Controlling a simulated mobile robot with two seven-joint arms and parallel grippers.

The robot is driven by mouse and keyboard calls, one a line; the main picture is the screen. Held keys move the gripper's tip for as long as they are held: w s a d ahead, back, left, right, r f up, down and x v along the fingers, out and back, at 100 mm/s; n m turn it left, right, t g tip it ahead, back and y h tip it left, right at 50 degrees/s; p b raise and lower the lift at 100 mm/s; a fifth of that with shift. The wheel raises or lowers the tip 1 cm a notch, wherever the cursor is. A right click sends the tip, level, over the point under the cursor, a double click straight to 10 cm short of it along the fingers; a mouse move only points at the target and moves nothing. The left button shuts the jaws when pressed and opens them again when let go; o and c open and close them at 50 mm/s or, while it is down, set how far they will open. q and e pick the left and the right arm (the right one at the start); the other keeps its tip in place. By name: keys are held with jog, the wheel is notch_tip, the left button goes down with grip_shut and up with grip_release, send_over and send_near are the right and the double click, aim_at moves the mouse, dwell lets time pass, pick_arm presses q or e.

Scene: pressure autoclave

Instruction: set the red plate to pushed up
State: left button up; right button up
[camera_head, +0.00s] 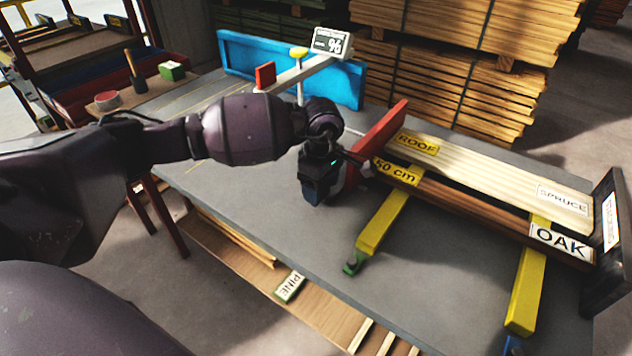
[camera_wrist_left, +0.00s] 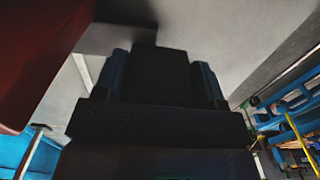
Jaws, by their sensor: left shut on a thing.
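The red plate (camera_head: 383,138) stands upright across the left end of the boards on the table. In the left wrist view its dark red face (camera_wrist_left: 40,50) fills the upper left. My left gripper (camera_head: 345,172) is at the plate's near end, close against it. In the wrist view, its two bluish fingers (camera_wrist_left: 162,78) are shut on a dark block that looks like the plate's grip. The join between block and plate is hidden. My right gripper is in neither view.
A SPRUCE board (camera_head: 490,178) and a dark OAK board (camera_head: 480,207) lie right of the plate over yellow bars (camera_head: 383,222). A black end block (camera_head: 606,240) stands at the right. A blue fence (camera_head: 285,68) runs behind. The grey tabletop (camera_head: 300,235) in front is clear.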

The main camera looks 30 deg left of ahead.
pick_arm(q)
jog(key=o, duration=1.2)
jog(key=shift+d, duration=0.1)
jog(key=shift+o, duration=0.4)
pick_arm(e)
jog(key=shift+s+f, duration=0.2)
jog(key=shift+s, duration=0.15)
pick_arm(q)
jog(key=shift+r, duration=0.1)
notch_tip(320, 180, up, 10)
jog(key=shift+f+p, duration=0.15)
jog(key=shift+p, duration=0.5)
jog(key=shift+r, duration=0.5)
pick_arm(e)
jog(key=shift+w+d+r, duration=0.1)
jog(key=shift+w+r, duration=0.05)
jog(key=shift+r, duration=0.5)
pick_arm(q)
jog(key=shift+s+f, duration=0.1)
